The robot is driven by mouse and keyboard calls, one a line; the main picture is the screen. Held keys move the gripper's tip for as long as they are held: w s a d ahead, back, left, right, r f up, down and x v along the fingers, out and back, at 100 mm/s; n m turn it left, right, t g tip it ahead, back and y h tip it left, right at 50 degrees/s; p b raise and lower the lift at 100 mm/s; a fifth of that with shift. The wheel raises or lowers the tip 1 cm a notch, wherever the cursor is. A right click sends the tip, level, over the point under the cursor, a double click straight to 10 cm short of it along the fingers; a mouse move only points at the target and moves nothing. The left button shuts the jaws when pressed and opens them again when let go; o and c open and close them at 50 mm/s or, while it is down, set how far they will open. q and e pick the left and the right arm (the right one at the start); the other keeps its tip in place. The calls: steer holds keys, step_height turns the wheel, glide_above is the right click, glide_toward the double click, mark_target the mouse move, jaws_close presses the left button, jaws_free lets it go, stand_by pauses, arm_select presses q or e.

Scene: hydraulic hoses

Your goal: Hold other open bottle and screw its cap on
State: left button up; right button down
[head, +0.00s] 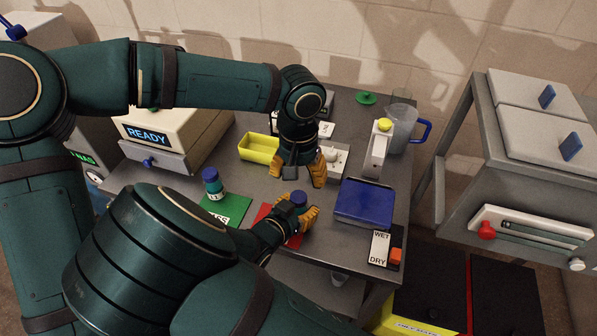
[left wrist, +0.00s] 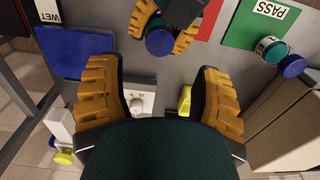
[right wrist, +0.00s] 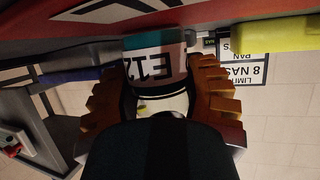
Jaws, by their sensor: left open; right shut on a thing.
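My right gripper (head: 298,209) is shut on a bottle (right wrist: 156,65) with a white label reading E12. It holds the bottle upright at the red card (head: 266,218); whether the base touches the card is unclear. A blue cap (head: 299,197) sits on top of this bottle, also visible in the left wrist view (left wrist: 160,42). How tightly it sits cannot be told. My left gripper (head: 299,178) is open and empty, behind and above the held bottle. Another bottle (head: 214,189) with a blue cap (head: 209,174) stands on the green PASS card (head: 231,208).
A yellow tray (head: 259,150) and a beige READY machine (head: 165,125) are at the back left. A blue pad (head: 363,203), a white dispenser with yellow top (head: 378,155) and a clear jug (head: 398,128) are on the right. A WET/DRY card (head: 379,248) lies near the front right edge.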

mark_target(299, 196)
arm_select(q)
steer(key=shift+f, duration=0.1)
steer(key=shift+f, duration=3.95)
jaws_close()
steer(key=m, duration=0.9)
steer(key=shift+m, duration=0.4)
